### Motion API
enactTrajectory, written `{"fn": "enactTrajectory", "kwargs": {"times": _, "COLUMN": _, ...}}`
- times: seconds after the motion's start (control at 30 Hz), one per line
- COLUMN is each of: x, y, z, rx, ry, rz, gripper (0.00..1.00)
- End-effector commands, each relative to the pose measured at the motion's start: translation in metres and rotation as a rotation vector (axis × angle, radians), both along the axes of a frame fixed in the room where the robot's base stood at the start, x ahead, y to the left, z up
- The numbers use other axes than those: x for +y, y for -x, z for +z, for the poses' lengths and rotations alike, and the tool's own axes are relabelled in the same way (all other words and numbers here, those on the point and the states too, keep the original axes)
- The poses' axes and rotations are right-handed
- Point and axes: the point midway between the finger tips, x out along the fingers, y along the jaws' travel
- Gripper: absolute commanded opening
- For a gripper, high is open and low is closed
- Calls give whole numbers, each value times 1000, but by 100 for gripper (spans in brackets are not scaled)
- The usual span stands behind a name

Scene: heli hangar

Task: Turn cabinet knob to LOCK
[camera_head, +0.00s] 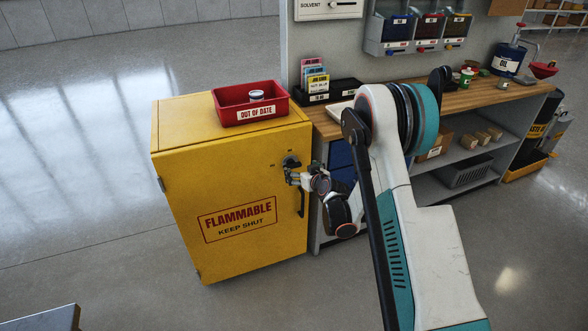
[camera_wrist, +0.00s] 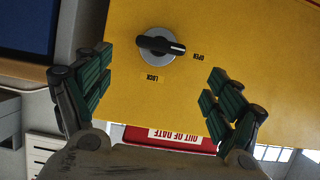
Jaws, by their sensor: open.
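The yellow cabinet (camera_head: 180,180) stands at the left of the workbench, its door marked FLAMMABLE KEEP SHUT. Its knob (camera_wrist: 160,45) is a black bar handle on a round grey plate. In the wrist view the bar lies nearly level, its white-marked end pointing right, towards the OPEN label (camera_wrist: 198,57). The LOCK label (camera_wrist: 152,78) is below the knob in that view. My gripper (camera_wrist: 160,72) is open, its green-padded fingers spread on either side of the knob with visible gaps. In the head view my gripper (camera_head: 293,174) is at the door's upper right and partly hides the knob.
A red OUT OF DATE bin (camera_head: 230,108) holding a small can sits on top of the cabinet. A dark vertical door handle (camera_head: 301,200) is just below my gripper. The wooden workbench (camera_head: 330,125) adjoins the cabinet's right side. Floor left of the cabinet is clear.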

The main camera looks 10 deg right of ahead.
Motion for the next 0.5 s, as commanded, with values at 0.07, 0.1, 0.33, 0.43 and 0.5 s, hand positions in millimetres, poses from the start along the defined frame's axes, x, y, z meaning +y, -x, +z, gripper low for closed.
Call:
{"fn": "enactTrajectory", "kwargs": {"times": 0.07, "x": 3, "y": -16, "z": -10, "rx": 0, "ry": 0, "rz": 1, "gripper": 85}}
{"fn": "enactTrajectory", "kwargs": {"times": 0.1, "x": 4, "y": -23, "z": -13, "rx": 0, "ry": 0, "rz": 1, "gripper": 85}}
{"fn": "enactTrajectory", "kwargs": {"times": 0.33, "x": 11, "y": -58, "z": -27, "rx": 1, "ry": -1, "rz": 1, "gripper": 85}}
{"fn": "enactTrajectory", "kwargs": {"times": 0.43, "x": 12, "y": -68, "z": -30, "rx": 1, "ry": -1, "rz": 1, "gripper": 85}}
{"fn": "enactTrajectory", "kwargs": {"times": 0.5, "x": 13, "y": -72, "z": -32, "rx": 1, "ry": 0, "rz": 1, "gripper": 85}}
